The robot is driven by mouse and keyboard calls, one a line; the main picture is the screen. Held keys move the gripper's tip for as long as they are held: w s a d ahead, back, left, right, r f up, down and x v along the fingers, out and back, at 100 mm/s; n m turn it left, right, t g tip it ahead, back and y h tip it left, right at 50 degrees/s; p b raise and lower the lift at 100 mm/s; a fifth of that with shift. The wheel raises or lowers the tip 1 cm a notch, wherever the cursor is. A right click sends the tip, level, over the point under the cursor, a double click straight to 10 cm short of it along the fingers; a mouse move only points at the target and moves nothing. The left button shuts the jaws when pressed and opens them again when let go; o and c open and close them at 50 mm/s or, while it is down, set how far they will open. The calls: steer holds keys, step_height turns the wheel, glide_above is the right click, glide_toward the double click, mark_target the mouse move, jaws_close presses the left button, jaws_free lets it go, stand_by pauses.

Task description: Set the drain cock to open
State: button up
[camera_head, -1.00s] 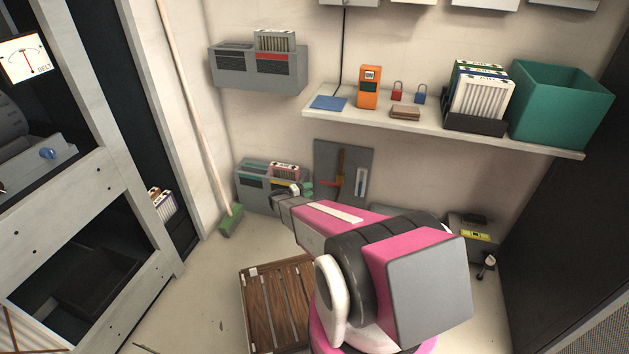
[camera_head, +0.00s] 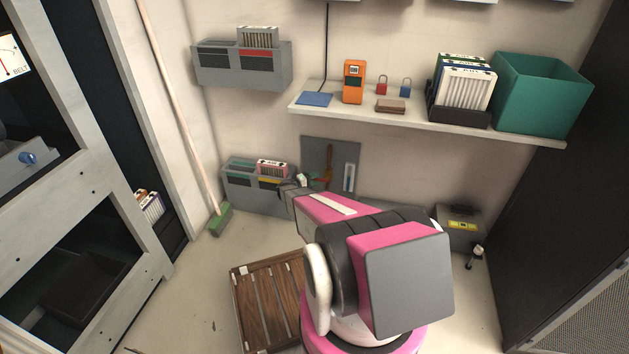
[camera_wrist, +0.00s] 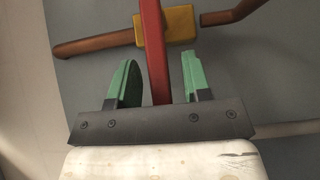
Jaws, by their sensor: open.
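The drain cock is on a grey wall panel (camera_head: 345,153), low on the back wall. In the wrist view it has a yellow body (camera_wrist: 183,24), brown pipe pieces (camera_wrist: 98,44) and a long red lever (camera_wrist: 154,45). The lever runs down the picture from the yellow body, between the green fingers of my gripper (camera_wrist: 158,65). The fingers are open, one on each side of the lever, with a gap visible on both sides. The lever's lower end is hidden behind the gripper's palm. In the head view, my gripper is in front of the panel's lower left.
A grey wall holder (camera_head: 258,192) with cards is left of the panel. A shelf (camera_head: 420,124) runs above, with a green bin (camera_head: 540,95). A wooden crate (camera_head: 268,300) is on the floor below my arm. A broom (camera_head: 180,120) leans at left.

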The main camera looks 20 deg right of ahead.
jaws_close()
